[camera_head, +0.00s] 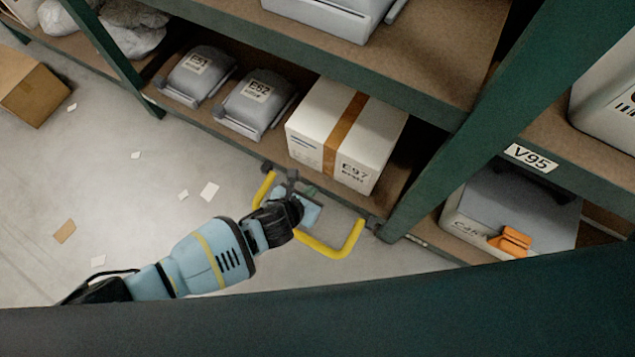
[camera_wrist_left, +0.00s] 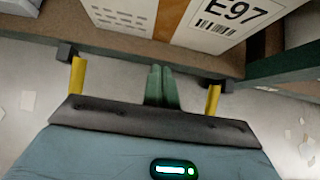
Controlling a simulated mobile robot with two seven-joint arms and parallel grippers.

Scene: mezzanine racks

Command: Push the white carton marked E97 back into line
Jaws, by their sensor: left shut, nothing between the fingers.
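The white carton marked E97 (camera_head: 330,134), with a brown tape strip, stands upright on the lower shelf, near its front edge. Its labelled front also shows at the top of the left wrist view (camera_wrist_left: 225,22), cut off by the frame. My left gripper (camera_head: 309,191) is in front of the carton, on the aisle side. Its green fingers (camera_wrist_left: 162,72) are together and empty, pointing at the shelf's front edge, just short of the carton in the picture. I cannot make out any contact. My right gripper is not in view.
Grey bins E62 (camera_head: 257,97) and E51 (camera_head: 199,72) stand left of the carton. A yellow bar (camera_head: 338,250) surrounds my left gripper at the shelf front. A green post (camera_head: 432,178) stands to the right. Paper scraps lie on the otherwise open floor (camera_head: 130,205).

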